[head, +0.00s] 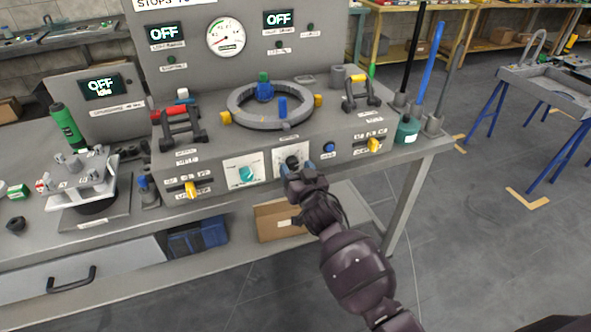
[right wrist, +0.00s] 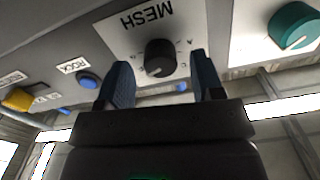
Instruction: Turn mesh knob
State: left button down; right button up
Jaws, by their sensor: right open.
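The mesh knob (right wrist: 160,58) is a black round knob on a white plate labelled MESH (right wrist: 146,18), in the middle of the right wrist view. In the head view the knob (head: 292,161) sits on the front panel of the grey console, partly hidden by my right gripper. My right gripper (head: 306,173) is open, and its two blue-padded fingers (right wrist: 160,85) stand on either side of the knob in the right wrist view. My left gripper is not in view.
A teal knob (head: 246,174) is left of the mesh knob on the panel. A cardboard box (head: 277,222) lies on the shelf below.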

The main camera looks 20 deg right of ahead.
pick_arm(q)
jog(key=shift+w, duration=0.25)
pick_arm(e)
jog(key=shift+w, duration=0.3)
jog(key=shift+c, duration=0.2)
jog(key=c, duration=0.9)
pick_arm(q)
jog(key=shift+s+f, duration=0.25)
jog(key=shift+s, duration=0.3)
